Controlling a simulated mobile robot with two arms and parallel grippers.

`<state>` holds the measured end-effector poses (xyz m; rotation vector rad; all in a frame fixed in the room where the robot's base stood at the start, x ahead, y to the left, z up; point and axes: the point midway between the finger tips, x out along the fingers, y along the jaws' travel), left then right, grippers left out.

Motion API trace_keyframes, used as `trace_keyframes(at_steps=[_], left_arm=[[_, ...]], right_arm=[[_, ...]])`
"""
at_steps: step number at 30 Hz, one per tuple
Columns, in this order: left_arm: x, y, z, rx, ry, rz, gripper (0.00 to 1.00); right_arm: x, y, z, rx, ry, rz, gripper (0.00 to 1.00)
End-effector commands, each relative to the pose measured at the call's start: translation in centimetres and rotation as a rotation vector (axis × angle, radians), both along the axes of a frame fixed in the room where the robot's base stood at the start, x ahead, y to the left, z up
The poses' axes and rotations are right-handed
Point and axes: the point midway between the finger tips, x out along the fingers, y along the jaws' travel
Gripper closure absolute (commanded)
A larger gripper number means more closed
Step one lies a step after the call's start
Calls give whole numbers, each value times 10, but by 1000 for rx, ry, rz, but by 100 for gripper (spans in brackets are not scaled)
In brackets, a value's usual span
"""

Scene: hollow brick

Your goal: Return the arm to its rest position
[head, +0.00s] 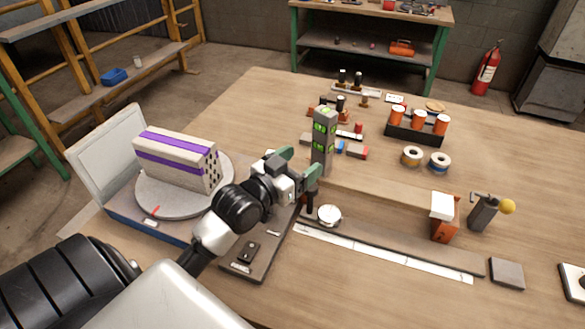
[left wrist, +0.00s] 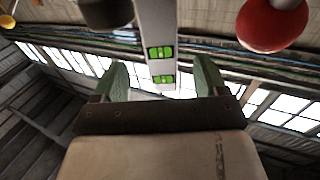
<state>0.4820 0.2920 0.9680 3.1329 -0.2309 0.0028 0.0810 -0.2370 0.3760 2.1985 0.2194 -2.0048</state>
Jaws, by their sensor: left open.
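My left arm comes in from the lower left of the head view. Its gripper (head: 301,164) has green fingertips and is open above the table, right of the hollow brick. In the left wrist view the two fingers (left wrist: 163,80) are apart with no object gripped. A grey post with green markings (head: 323,140) stands just beyond the gripper and also shows between the fingers in the left wrist view (left wrist: 157,45). The pale hollow brick (head: 180,160) with purple bands and holes in its end lies on a round turntable (head: 150,200). My right gripper is not in view.
Near the gripper are a round white-topped piece (head: 328,214), a dark base plate (head: 245,268) and a long grey strip (head: 400,245). A rack of orange-capped items (head: 416,128) and two tape rolls (head: 425,159) stand at right. An orange block (head: 444,222) stands front right.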

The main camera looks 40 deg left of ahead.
Motion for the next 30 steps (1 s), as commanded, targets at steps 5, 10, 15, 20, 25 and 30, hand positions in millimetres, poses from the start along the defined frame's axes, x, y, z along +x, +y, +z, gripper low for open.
trace_keyframes(at_steps=[5, 10, 15, 20, 25, 30], left_arm=[[-18, 3, -1, 0, 0, 0, 27], [-22, 3, 0, 0, -1, 0, 27], [-22, 3, 0, 0, -1, 0, 27], [-21, 3, 0, 0, -1, 0, 27], [-21, 3, 5, 0, -1, 0, 27], [-21, 3, 36, 0, -1, 0, 27]], right_arm=[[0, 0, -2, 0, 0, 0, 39], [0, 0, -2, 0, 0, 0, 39], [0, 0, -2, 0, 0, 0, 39], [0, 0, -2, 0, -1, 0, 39], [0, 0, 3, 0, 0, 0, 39], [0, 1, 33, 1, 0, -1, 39]])
